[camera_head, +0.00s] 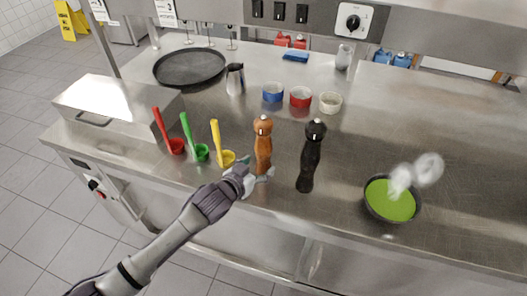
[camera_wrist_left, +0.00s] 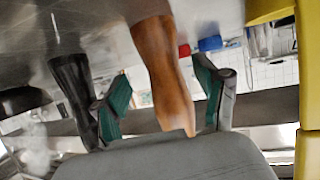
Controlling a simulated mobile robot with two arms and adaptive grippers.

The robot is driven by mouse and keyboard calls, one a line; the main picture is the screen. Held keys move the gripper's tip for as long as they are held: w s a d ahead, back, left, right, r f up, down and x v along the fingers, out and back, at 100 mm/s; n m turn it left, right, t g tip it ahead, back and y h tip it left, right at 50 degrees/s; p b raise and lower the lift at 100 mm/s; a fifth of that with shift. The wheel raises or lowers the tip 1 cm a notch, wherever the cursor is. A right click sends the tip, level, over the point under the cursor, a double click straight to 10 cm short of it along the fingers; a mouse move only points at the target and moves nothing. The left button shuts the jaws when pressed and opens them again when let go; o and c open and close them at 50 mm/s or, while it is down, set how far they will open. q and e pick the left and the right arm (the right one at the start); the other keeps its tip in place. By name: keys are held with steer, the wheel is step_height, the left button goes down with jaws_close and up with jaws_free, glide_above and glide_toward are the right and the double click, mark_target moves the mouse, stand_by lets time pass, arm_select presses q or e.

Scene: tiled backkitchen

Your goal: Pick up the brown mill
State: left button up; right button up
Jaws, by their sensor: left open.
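The brown mill (camera_head: 263,148) stands upright near the front edge of the steel counter in the head view. A taller black mill (camera_head: 311,157) stands to its right. My left gripper (camera_head: 256,175) is at the lower part of the brown mill, with its fingers partly hidden there. In the left wrist view, the left gripper (camera_wrist_left: 165,105) is open. The brown mill (camera_wrist_left: 165,75) shows between its two green-padded fingers, with a gap visible at the right finger. The black mill (camera_wrist_left: 75,90) is outside the left finger. My right gripper is not in view.
Red (camera_head: 176,146), green (camera_head: 201,152) and yellow (camera_head: 227,158) ladles lie left of the brown mill. A pan of green soup (camera_head: 388,211) steams at right. Several small bowls and a metal pitcher (camera_head: 235,79) stand behind. The counter's far right is clear.

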mark_target(260, 163)
arm_select(q)
steer(key=p+x, duration=0.1)
steer(key=x, duration=0.3)
steer(key=shift+w, duration=0.25)
steer(key=shift+r, duration=0.1)
jaws_close()
